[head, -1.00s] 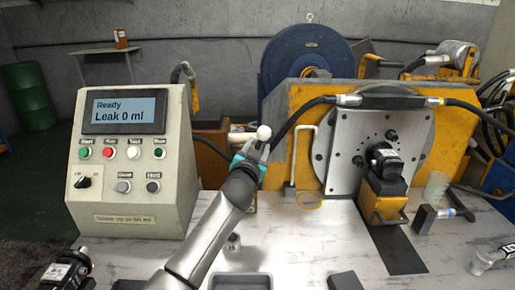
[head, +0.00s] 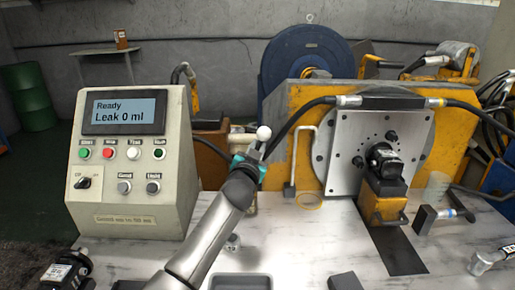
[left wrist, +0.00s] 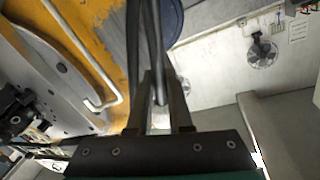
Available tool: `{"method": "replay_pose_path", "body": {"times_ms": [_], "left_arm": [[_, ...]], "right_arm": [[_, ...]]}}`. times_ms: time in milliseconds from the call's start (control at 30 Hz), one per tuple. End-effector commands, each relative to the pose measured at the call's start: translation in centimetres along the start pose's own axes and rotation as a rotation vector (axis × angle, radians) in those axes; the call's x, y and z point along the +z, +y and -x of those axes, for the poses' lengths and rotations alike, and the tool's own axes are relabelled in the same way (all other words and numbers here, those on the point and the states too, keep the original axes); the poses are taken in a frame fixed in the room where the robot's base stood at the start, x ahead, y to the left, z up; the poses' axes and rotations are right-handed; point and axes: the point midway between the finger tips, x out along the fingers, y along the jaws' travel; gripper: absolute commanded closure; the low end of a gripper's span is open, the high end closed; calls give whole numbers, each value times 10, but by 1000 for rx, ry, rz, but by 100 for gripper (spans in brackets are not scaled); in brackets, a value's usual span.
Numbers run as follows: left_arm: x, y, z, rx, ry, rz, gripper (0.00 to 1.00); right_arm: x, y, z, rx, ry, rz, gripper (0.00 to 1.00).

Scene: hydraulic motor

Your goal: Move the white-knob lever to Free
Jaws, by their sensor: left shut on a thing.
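The white knob (head: 264,133) of the lever shows in the head view, just above my left gripper (head: 257,150). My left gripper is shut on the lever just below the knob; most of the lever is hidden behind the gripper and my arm. In the left wrist view my left gripper's fingers (left wrist: 159,112) close around a pale piece between them, with dark hoses running past behind. No label reading Free can be made out. My right gripper is not in view.
A control box (head: 130,165) reading "Ready, Leak 0 ml" stands left of my arm. A yellow stand (head: 300,110) with a steel plate (head: 345,140) and black motor (head: 384,162) is to the right. A grey tray (head: 240,282) lies in front. A black hose passes close behind the knob.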

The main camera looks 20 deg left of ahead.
Motion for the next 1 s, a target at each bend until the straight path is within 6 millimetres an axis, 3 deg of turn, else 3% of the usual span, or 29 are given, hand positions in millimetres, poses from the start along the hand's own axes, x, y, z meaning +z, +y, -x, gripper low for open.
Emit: {"method": "replay_pose_path", "body": {"times_ms": [733, 1000], "left_arm": [[1, 0, 0, 1, -2, 1, 100], [1, -8, 2, -5, 9, 61, 100]], "right_arm": [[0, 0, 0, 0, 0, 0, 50], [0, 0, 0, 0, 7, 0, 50]]}}
